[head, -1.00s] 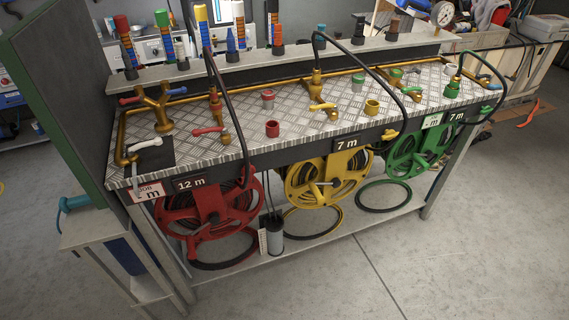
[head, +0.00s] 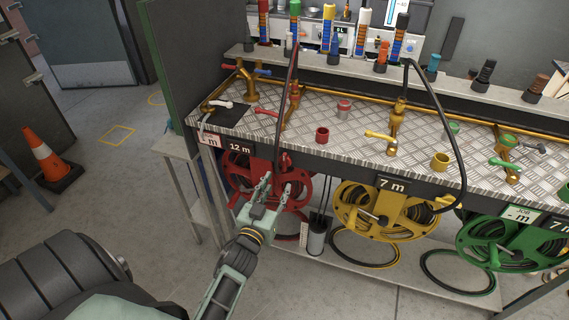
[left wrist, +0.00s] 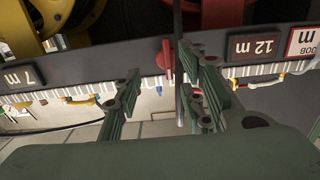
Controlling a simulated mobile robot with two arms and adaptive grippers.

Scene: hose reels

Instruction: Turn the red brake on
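The red hose reel (head: 240,188) hangs under the bench's front edge, below the "12 m" plate (head: 240,149). My left gripper (head: 269,186) is open and empty in front of the reel's right side and covers part of it. In the left wrist view, which is upside down, its fingers (left wrist: 158,98) are spread, with a dark hose and a thin red part (left wrist: 167,58) beyond the gap. I cannot tell whether that part is the red brake, or whether the fingers touch anything. My right gripper is not in view.
A yellow reel (head: 372,212) and a green reel (head: 497,243) hang to the right. A grey cylinder (head: 317,236) stands on the lower shelf beside the red reel. Taps and hoses crowd the bench top (head: 340,145). An orange cone (head: 48,158) stands on open floor at left.

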